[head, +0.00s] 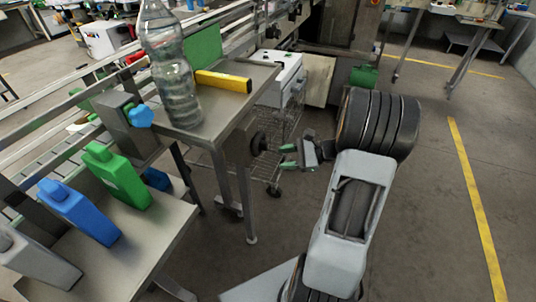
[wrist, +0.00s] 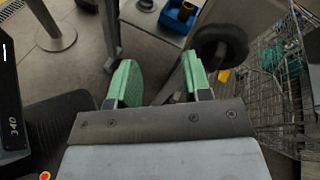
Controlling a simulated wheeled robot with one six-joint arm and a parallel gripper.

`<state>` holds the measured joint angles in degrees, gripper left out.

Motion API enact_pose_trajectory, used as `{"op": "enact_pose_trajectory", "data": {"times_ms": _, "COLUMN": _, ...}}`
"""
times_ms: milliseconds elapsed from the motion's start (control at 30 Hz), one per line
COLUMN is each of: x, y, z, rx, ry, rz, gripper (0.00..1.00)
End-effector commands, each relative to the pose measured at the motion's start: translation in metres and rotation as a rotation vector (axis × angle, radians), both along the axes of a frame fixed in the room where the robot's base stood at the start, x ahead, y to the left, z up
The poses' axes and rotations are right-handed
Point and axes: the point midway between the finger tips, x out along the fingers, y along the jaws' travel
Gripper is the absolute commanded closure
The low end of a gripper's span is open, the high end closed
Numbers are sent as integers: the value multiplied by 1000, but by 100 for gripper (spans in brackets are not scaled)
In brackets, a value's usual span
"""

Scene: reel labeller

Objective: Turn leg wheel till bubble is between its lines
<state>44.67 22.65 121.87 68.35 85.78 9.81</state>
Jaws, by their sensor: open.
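The leg wheel (head: 258,143) is a small black handwheel on the side of the steel table's leg, in the middle of the head view. In the wrist view the black wheel (wrist: 222,42) shows at upper right, beyond the right fingertip. My gripper (head: 289,157) has green fingertips and is just right of the wheel, apart from it. In the wrist view my gripper (wrist: 158,80) is open, with nothing between its fingers. A yellow spirit level (head: 223,81) lies on the steel table top (head: 215,125). Its bubble is too small to make out.
A clear bottle (head: 172,65) stands on the table near a blue knob (head: 139,116). A wire cart (head: 275,135) is behind the wheel and shows close at right in the wrist view. Green and blue bottles stand on a lower bench (head: 120,265) at left. Floor at right is clear.

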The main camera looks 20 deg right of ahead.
Motion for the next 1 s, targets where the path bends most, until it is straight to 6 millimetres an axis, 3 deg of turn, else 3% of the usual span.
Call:
{"op": "enact_pose_trajectory", "data": {"times_ms": 33, "x": 3, "y": -19, "z": -17, "rx": 77, "ry": 2, "rz": -78, "gripper": 55}}
{"op": "enact_pose_trajectory", "data": {"times_ms": 200, "x": 9, "y": -65, "z": -37, "rx": 252, "ry": -23, "rz": -262, "gripper": 55}}
{"op": "enact_pose_trajectory", "data": {"times_ms": 367, "x": 14, "y": -79, "z": -44, "rx": 316, "ry": -39, "rz": -331, "gripper": 55}}
{"op": "enact_pose_trajectory", "data": {"times_ms": 1000, "x": 93, "y": -7, "z": -44, "rx": 322, "ry": -39, "rz": -338, "gripper": 55}}
